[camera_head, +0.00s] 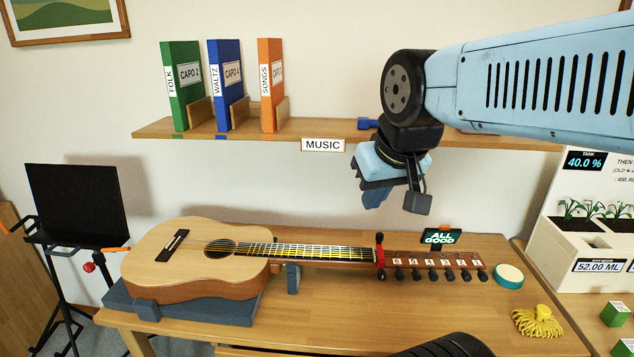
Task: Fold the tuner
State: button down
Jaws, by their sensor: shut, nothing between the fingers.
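The tuner (440,238) is a small dark screen reading "ALL GOOD" in green. It stands up at the back edge of the guitar's headstock (437,258), its face toward me. The acoustic guitar (165,255) lies face up on the table, its neck pointing right. My gripper (377,196) hangs above and to the left of the tuner, pointing down, clear of the guitar and the tuner.
The guitar rests on a grey-blue cradle (225,311) and a neck support (293,279). A red capo (380,262) sits by the nut. A round teal-rimmed tin (509,276) and a yellow coil (537,322) lie right of the headstock. The shelf (345,131) runs behind my gripper.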

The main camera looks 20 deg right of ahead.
aim_at(445, 234)
jog(key=z, duration=0.25)
jog(key=k, duration=1.15)
jog(key=z, duration=0.5)
jog(key=i, duration=0.5)
